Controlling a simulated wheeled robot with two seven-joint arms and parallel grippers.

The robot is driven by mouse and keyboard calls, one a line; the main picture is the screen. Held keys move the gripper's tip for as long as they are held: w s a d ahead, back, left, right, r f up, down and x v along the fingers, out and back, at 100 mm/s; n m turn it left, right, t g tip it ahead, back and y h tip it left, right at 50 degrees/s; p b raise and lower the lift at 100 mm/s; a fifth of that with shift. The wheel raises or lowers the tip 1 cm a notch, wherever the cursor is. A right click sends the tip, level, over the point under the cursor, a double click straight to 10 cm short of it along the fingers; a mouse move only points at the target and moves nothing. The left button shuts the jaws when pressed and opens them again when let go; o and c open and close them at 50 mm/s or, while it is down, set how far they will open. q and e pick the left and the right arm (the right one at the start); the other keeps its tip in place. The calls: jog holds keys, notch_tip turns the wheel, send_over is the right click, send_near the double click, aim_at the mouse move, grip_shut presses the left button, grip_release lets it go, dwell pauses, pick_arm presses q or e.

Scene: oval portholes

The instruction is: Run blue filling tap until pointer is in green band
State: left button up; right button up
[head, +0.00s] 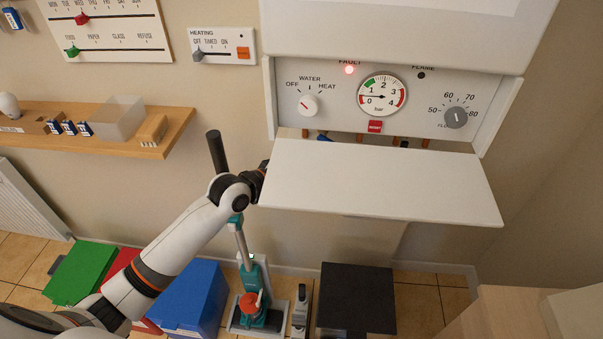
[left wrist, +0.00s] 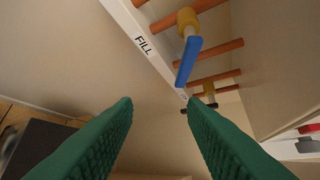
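The blue filling tap (left wrist: 188,62) shows in the left wrist view, its blue lever hanging from a brass valve on a copper pipe, beside a white strip marked FILL. In the head view only a bit of blue (head: 323,138) shows under the boiler panel. The pressure gauge (head: 382,95) has its pointer to the left, a little below 1 and below the green band. My left gripper (left wrist: 160,108) is open and empty, its green fingers apart and short of the lever. In the head view its fingers are hidden behind the white flap. My right gripper is not in view.
The white flap (head: 385,185) juts out below the boiler panel (head: 430,105). The red fault light (head: 349,70) is lit. Another brass valve (left wrist: 208,90) sits farther along the pipes. A wooden shelf (head: 165,140) is at left; boxes and a dark stool (head: 357,295) stand below.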

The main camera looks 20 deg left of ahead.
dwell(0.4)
pick_arm(q)
jog(key=s+a+f+m+g+y, duration=0.1)
jog(key=s+a+f+y, duration=0.15)
jog(key=f, duration=0.85)
jog(key=s+a+f+m+g+y+b, duration=0.1)
jog(key=s+a+f+g, duration=0.2)
jog(key=f, duration=0.9)
jog(key=s+a+f+m+y, duration=0.1)
jog(key=s+a+f+y, duration=0.3)
jog(key=f, duration=0.7)
jog(key=s+d+f+m+g, duration=0.1)
jog(key=s+f+m+g, duration=0.1)
jog(key=s+f, duration=0.7)
jog(key=s+f+m+g, duration=0.2)
jog(key=s+f, duration=0.5)
jog(key=s, duration=0.4)
jog(key=s+d+f+m+g, duration=0.1)
jog(key=s+f, duration=0.2)
jog(key=s, duration=0.7)
jog(key=s+d+f+m+g, duration=0.1)
jog(key=s+f+m+g, duration=0.1)
jog(key=s, duration=0.8)
jog(key=shift+s+d+f+m+b, duration=0.15)
jog(key=shift+d+f+m+b, duration=0.2)
jog(key=shift+f, duration=0.3)
jog(key=shift+h, duration=0.25)
